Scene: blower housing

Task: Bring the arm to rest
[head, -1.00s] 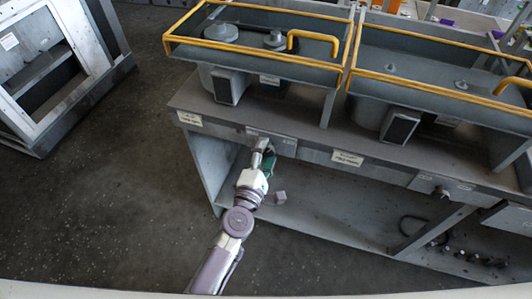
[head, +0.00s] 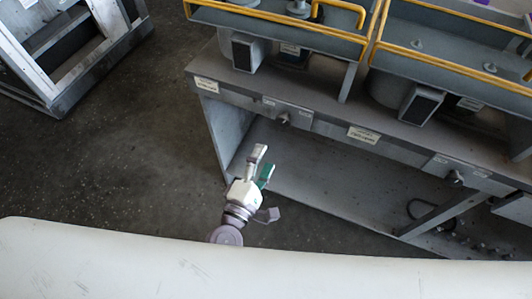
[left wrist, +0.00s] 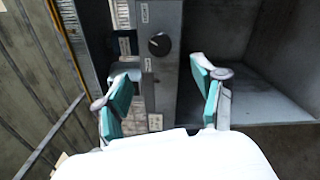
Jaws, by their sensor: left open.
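My left gripper (head: 262,167) is in the lower middle of the head view, in front of the grey bench. Its fingers are apart with nothing between them. In the left wrist view its two green-padded fingers (left wrist: 162,95) stand wide apart. A dark round knob (left wrist: 159,44) on a grey panel shows ahead of them, clear of both fingers. In the head view this knob (head: 284,118) sits on the bench's front rail, above the gripper in the picture. Most of my left arm is hidden behind a white surface at the bottom. My right gripper is not in view.
The bench (head: 330,125) carries grey housings with yellow rails (head: 440,62). A second knob (head: 455,178) sits farther right on its front. A grey open-framed cabinet (head: 60,50) stands at the upper left. Bare dark floor (head: 130,150) lies left of my gripper.

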